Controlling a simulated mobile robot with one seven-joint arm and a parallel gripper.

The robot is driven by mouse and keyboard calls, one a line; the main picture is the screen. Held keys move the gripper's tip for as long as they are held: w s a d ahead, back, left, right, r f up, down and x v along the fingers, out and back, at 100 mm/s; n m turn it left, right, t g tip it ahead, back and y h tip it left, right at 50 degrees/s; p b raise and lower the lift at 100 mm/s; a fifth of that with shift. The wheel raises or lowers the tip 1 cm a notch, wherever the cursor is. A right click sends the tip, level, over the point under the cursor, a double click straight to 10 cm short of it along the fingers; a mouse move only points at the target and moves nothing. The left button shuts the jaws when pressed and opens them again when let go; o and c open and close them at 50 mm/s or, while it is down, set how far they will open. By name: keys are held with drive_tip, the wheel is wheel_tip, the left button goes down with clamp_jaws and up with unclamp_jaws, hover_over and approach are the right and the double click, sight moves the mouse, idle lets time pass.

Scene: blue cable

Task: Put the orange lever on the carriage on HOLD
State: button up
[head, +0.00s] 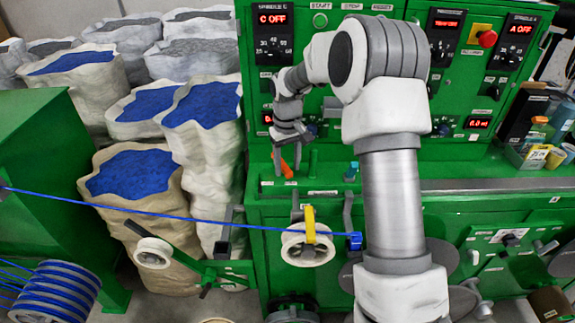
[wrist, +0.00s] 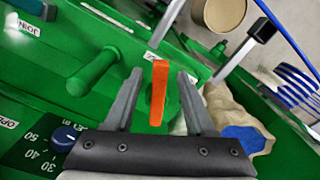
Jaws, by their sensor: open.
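The orange lever (head: 286,169) stands on the green machine below my gripper (head: 289,143) in the head view. In the wrist view the orange lever (wrist: 158,93) lies between the two fingers of my gripper (wrist: 158,76), with a gap on either side. My gripper is open and holds nothing. The lever's base and pivot are not clearly seen. Small white labels lie on the green surface around it; I cannot read HOLD on any of them, so I cannot tell the lever's setting.
A green handle (wrist: 95,72) stands left of the fingers, and a blue knob (wrist: 65,137) with a numbered dial sits at lower left. A grey bar (wrist: 247,42) rises at upper right. Sacks (head: 205,125) stand behind.

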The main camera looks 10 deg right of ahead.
drive_tip(key=shift+f, duration=0.3)
clamp_jaws()
idle(1.3)
